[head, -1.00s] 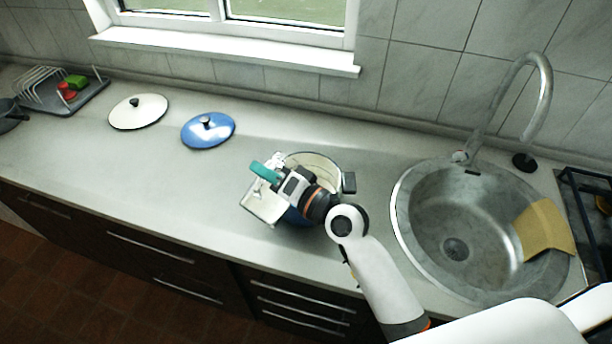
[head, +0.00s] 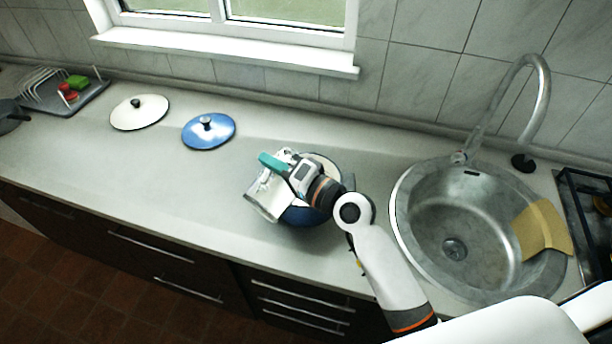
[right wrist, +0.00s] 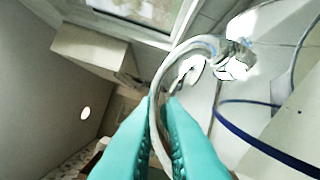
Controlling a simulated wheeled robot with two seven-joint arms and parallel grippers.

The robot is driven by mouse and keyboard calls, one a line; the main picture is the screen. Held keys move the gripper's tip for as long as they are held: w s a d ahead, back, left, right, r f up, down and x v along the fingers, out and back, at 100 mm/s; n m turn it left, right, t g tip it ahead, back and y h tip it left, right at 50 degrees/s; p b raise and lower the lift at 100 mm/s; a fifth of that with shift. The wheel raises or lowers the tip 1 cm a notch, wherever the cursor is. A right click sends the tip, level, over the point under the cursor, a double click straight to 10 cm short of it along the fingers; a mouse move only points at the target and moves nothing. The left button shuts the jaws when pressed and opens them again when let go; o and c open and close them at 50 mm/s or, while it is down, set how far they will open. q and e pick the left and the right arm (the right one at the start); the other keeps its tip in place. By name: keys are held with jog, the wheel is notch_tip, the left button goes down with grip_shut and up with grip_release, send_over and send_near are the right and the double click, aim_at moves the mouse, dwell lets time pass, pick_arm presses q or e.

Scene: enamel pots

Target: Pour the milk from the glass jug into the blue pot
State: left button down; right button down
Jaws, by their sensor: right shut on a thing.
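My right gripper (head: 280,169) has teal fingers and is shut on the curved clear handle of the glass jug (head: 265,196). The handle also shows between the fingers (right wrist: 160,135) in the right wrist view. The jug is held tilted at the left side of the blue pot (head: 303,216), over its rim. The pot stands on the counter, its pale inside partly hidden by my gripper and wrist. Its blue rim (right wrist: 262,147) shows in the right wrist view. White patches near the jug look like milk; whether it is flowing is unclear. My left gripper is out of view.
A blue lid (head: 208,131) and a cream lid (head: 139,112) lie on the counter to the left. A dish rack tray (head: 62,98) stands at far left. The sink (head: 440,215) with its tap is at the right.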

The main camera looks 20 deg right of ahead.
aim_at(282, 150)
jog(key=shift+w+d+r+m, duration=0.4)
jog(key=shift+w+d+r, duration=0.05)
jog(key=shift+d, duration=0.15)
jog(key=shift+d+p, duration=0.1)
jog(key=shift+p, duration=0.3)
jog(key=shift+w+d+r+m+p, duration=0.4)
jog(key=shift+d+m+p, duration=0.1)
jog(key=shift+m, duration=0.2)
